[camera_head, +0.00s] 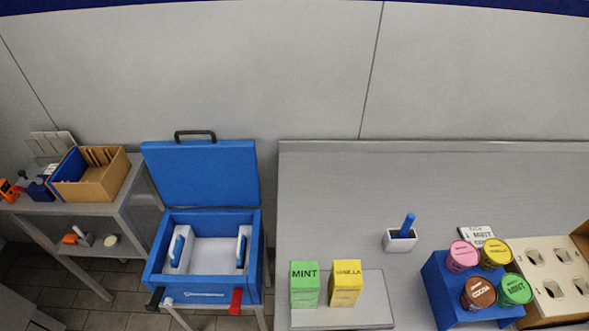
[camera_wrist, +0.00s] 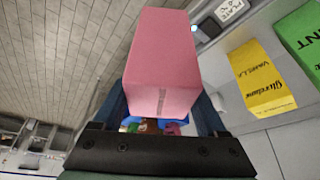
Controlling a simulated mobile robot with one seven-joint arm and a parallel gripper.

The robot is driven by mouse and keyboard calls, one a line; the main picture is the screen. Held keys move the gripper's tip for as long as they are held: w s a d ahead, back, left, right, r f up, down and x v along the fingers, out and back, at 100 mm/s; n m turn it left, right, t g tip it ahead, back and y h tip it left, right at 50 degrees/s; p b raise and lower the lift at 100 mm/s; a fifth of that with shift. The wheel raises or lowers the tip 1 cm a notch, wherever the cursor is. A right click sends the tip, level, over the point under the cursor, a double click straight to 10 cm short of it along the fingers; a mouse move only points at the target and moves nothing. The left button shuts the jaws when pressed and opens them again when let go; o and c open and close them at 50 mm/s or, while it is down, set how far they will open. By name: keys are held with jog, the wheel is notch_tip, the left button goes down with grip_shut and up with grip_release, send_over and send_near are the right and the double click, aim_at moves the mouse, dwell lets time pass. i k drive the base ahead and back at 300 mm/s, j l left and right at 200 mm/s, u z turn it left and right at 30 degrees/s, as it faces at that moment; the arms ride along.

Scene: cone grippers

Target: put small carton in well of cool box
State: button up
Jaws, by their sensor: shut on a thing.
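My gripper (camera_wrist: 163,112) shows only in the wrist view and is shut on a pink carton (camera_wrist: 160,55). The carton sticks out beyond the fingers, and its small print is too blurred to read. The blue cool box (camera_head: 154,281) stands open at the left in the head view, its lid raised at the back. Its pale well (camera_head: 210,257) has a white piece with a blue handle at each side and a bare middle. A green MINT carton (camera_head: 305,286) and a yellow vanilla carton (camera_head: 346,284) stand side by side on the counter. The pink carton is not in the head view.
A grey board (camera_head: 371,308) lies under the two standing cartons. A blue rack (camera_head: 440,290) with several tubs, a card (camera_head: 477,237) and a white holder (camera_head: 400,241) are on the counter. A side table (camera_head: 125,203) with a wooden box (camera_head: 92,183) stands left of the cool box.

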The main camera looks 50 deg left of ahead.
aim_at(215, 264)
jog(key=k+u, duration=0.15)
jog(key=k, duration=0.55)
jog(key=j+u, duration=0.1)
jog(key=u, duration=0.25)
jog(key=i+j+u, duration=0.1)
jog(key=u, duration=0.25)
jog(key=i+u, duration=0.1)
jog(key=u, duration=0.25)
jog(key=i+j, duration=0.25)
jog(key=i, duration=0.25)
jog(key=i+j, duration=0.3)
jog(key=i, duration=0.2)
